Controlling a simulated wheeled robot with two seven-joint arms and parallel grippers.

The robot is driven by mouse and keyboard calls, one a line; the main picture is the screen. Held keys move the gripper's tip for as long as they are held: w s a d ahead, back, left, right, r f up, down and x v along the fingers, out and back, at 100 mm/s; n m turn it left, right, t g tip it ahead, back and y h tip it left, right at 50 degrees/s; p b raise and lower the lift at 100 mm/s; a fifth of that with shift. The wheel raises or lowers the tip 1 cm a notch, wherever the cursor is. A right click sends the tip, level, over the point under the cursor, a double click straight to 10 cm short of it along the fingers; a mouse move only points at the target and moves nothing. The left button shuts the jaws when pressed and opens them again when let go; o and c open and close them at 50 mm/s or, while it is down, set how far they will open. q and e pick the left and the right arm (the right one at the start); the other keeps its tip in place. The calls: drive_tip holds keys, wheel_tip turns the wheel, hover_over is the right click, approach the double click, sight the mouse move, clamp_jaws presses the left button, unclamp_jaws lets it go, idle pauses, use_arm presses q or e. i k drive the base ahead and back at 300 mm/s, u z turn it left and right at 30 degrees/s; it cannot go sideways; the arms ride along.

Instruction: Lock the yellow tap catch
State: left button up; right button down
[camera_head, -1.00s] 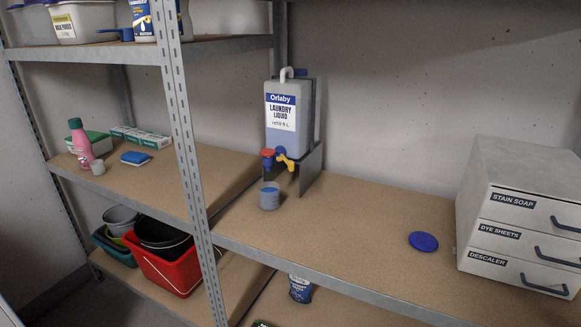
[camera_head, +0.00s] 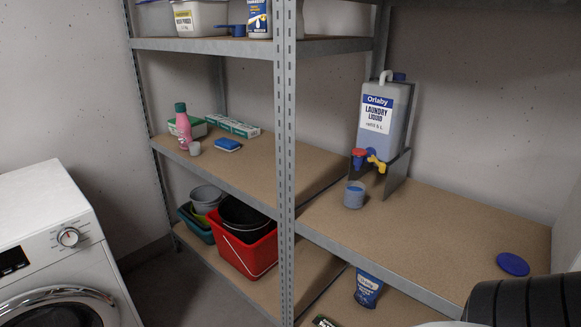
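The laundry liquid container (camera_head: 377,118) stands upright in a grey metal stand (camera_head: 398,172) on the right-hand shelf. A tap with a red knob (camera_head: 359,153) is at its lower front. The yellow tap catch (camera_head: 377,164) sticks out just right of the red knob. It is too small here to tell whether it is locked. A blue-grey cup (camera_head: 354,196) stands on the shelf below the tap, apart from it. Neither of my grippers shows. A black ribbed part, apparently of my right arm, covers the lower right corner.
A round blue lid (camera_head: 513,264) lies on the right-hand shelf. A metal shelf post (camera_head: 286,160) stands left of the container. A red bucket (camera_head: 247,252) is on the lower shelf. A white washing machine (camera_head: 45,245) is at the left.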

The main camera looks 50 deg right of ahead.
sight(382, 166)
drive_tip(key=u, duration=0.65)
drive_tip(key=k, duration=0.8)
drive_tip(key=z, duration=1.35)
